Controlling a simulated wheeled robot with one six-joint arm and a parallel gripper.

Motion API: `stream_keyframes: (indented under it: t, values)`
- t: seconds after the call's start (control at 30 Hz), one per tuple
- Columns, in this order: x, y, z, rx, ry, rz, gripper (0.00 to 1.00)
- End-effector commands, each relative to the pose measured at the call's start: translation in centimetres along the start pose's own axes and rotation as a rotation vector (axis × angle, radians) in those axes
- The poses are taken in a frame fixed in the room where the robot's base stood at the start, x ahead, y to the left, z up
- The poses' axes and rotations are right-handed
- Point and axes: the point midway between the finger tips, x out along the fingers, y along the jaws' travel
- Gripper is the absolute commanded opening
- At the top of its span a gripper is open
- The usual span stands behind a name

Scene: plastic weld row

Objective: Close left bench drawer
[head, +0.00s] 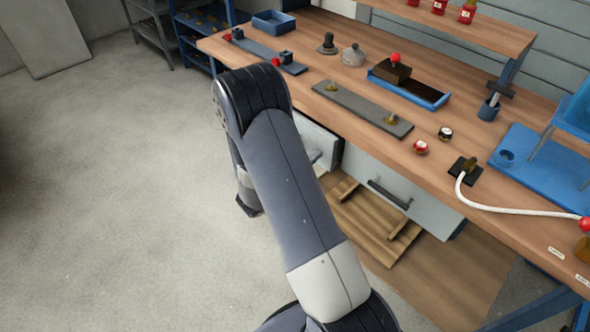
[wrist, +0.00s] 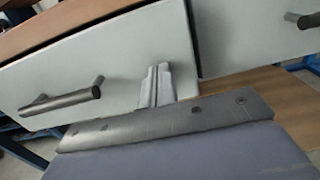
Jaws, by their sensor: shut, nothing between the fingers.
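The left bench drawer has a pale grey front with a dark bar handle; it fills the left of the wrist view (wrist: 115,75). In the head view, the left drawer (head: 322,142) is mostly hidden behind my arm. A dark gap runs along its top edge, and its front seems to stand slightly forward of the right drawer's; how far is hard to tell. My gripper (wrist: 158,72) is shut and empty, its fingertips in front of the drawer face, right of the handle (wrist: 62,97). Whether they touch the face is unclear.
The right drawer (head: 425,205) hangs beside it with its own handle (head: 388,193). A wooden pallet-like piece (head: 365,222) lies on the floor below. The bench top (head: 330,75) carries fixtures, a blue tray and a white cable. The floor at left is clear.

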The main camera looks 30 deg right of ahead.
Motion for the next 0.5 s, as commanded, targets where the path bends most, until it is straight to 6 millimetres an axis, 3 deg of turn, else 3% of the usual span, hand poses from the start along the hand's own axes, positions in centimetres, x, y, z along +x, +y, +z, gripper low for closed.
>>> stream_keyframes:
  t: [0.2,0.5]
  values:
    - [3.0,0.0,-0.1,0.001,0.000,-0.001,0.00]
    - [4.2,0.1,0.1,0.002,-0.002,0.000,0.00]
